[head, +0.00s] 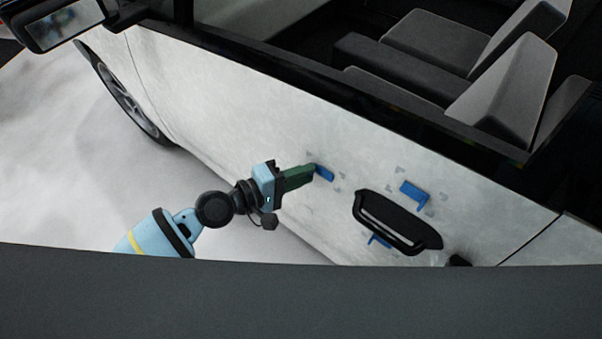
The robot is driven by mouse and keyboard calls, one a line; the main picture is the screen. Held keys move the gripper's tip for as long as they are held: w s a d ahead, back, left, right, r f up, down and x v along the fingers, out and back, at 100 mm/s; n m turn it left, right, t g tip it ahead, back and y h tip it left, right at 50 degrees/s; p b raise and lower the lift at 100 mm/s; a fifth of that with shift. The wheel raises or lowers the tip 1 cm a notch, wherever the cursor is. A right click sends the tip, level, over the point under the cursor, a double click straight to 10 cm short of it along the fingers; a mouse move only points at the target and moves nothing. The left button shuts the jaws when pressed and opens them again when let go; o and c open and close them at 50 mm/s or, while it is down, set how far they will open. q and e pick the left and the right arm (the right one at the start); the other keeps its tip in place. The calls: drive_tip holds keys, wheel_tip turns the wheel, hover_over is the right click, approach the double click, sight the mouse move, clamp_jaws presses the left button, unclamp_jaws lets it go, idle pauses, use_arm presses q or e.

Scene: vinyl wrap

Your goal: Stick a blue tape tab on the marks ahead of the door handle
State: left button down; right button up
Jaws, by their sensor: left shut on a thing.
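A blue tape tab (325,173) is at the tip of the green front part of my left gripper (311,171), which is shut on it. The tab lies over or against the white door, among small grey corner marks (338,190) to the left of the black door handle (398,222). I cannot tell whether the tab touches the door. A second blue tab (413,192) is on the door above the handle, between similar marks. A third blue tab (379,240) shows below the handle, partly hidden by it. My right gripper is not in view.
The white car door (230,110) slopes across the view, with the open window edge and grey seats (440,45) beyond. A wheel (122,90) and mirror (65,24) are at the left. A small dark object (459,260) shows at the lower right.

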use_arm(q)
drive_tip(key=c, duration=1.2)
unclamp_jaws()
drive_tip(key=shift+w+d, duration=0.1)
drive_tip(key=b+v, duration=0.1)
drive_tip(key=v, duration=0.7)
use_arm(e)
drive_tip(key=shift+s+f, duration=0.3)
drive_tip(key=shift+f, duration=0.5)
